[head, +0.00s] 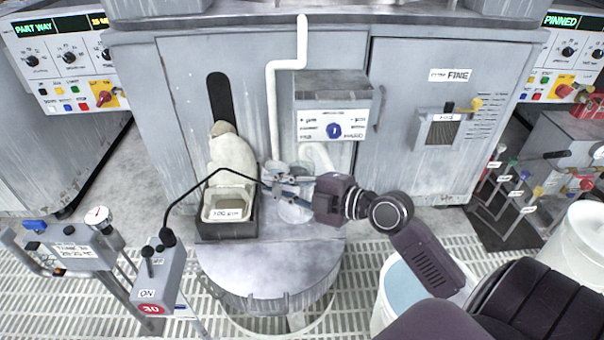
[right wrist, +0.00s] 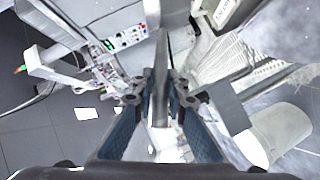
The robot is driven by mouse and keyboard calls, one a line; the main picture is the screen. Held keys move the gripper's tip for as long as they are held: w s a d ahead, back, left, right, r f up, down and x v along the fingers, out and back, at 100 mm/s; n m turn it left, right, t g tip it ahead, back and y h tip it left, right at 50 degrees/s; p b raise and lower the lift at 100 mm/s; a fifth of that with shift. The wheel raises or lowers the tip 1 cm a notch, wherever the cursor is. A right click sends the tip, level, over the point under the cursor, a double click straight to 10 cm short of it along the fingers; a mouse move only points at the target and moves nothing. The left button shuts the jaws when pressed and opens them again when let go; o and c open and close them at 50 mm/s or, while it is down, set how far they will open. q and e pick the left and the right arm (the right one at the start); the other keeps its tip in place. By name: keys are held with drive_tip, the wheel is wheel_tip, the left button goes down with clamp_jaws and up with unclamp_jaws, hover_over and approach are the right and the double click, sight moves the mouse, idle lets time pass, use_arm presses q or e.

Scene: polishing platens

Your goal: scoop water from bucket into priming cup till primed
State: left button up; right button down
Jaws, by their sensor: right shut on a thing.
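My right gripper (head: 284,188) reaches in from the right over the round grey platform and is shut on a thin pale handle (right wrist: 160,88), seen between the fingers in the right wrist view. The handle appears to belong to the scoop, a pale translucent vessel (head: 295,211) just below the fingers in the head view. Whether it holds water cannot be told. The bucket (head: 405,289), white with pale blue water, stands on the grating at lower right, partly behind my arm. A small pale cup (head: 277,170), perhaps the priming cup, is just beyond the fingers by the pipes. My left gripper is not in view.
A black-framed tray (head: 228,232) with a pale container stands left of the gripper. A control box (head: 160,275) with a thin black curved arm reaches close to the fingers. The grey cabinet (head: 420,90) with a white pipe (head: 271,105) bounds the back.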

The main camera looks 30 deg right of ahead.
drive_tip(key=shift+d+r+m, duration=0.1)
drive_tip(key=shift+d+m, duration=0.2)
drive_tip(key=shift+d, duration=0.1)
use_arm(q)
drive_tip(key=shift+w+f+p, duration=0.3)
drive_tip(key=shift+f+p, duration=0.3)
drive_tip(key=shift+p, duration=0.25)
use_arm(e)
drive_tip(key=shift+m+t+y, duration=0.4)
drive_tip(key=shift+m+t, duration=0.2)
drive_tip(key=shift+m, duration=0.1)
drive_tip(key=d+r, duration=0.1)
drive_tip(key=r, duration=0.2)
drive_tip(key=d+r, duration=0.1)
drive_tip(key=shift+s+d+r, duration=0.1)
drive_tip(key=shift+d+r, duration=0.15)
drive_tip(key=shift+d, duration=0.1)
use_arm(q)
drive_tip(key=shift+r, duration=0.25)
use_arm(e)
drive_tip(key=shift+d+r+m, duration=0.2)
drive_tip(key=shift+d+m, duration=0.1)
drive_tip(key=shift+d, duration=0.25)
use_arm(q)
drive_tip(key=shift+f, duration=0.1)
use_arm(e)
drive_tip(key=shift+d, duration=0.1)
